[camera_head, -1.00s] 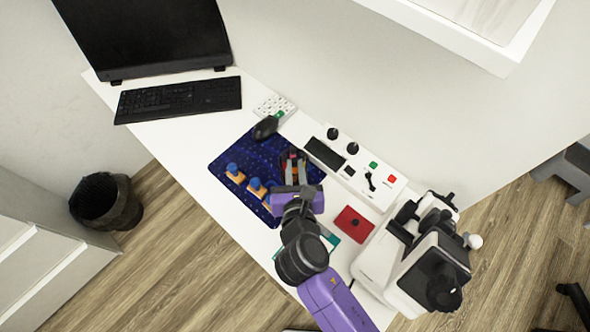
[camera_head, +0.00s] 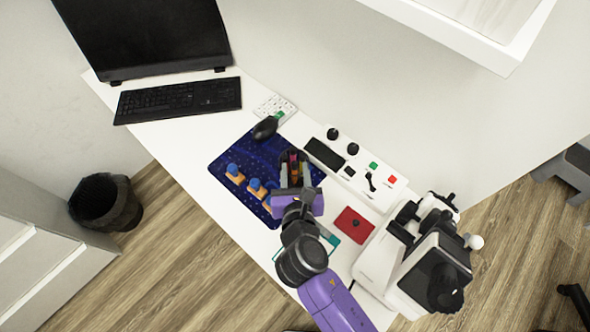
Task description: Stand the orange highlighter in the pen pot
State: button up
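My gripper (camera_head: 294,162) points away from the camera over the right part of the dark blue starry mat (camera_head: 228,160). A small orange, pink and yellow thing (camera_head: 294,169) shows between its fingers. It is too small to tell what it is, or whether the fingers touch it. I cannot make out an orange highlighter for sure, and I see no clear pen pot. Orange pieces with blue tops, one at the left (camera_head: 234,173) and one nearer my wrist (camera_head: 255,187), stand on the mat. Another blue-topped piece is partly hidden by my wrist.
A black mouse (camera_head: 265,128), white keypad (camera_head: 275,107) and keyboard (camera_head: 178,100) lie behind. A white control panel (camera_head: 352,165), red square with a dark knob (camera_head: 354,224) and white-and-black microscope-like device (camera_head: 415,255) stand to the right. A dark bin (camera_head: 106,203) is on the floor.

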jog(key=v, duration=1.2)
jog(key=shift+b, duration=0.3)
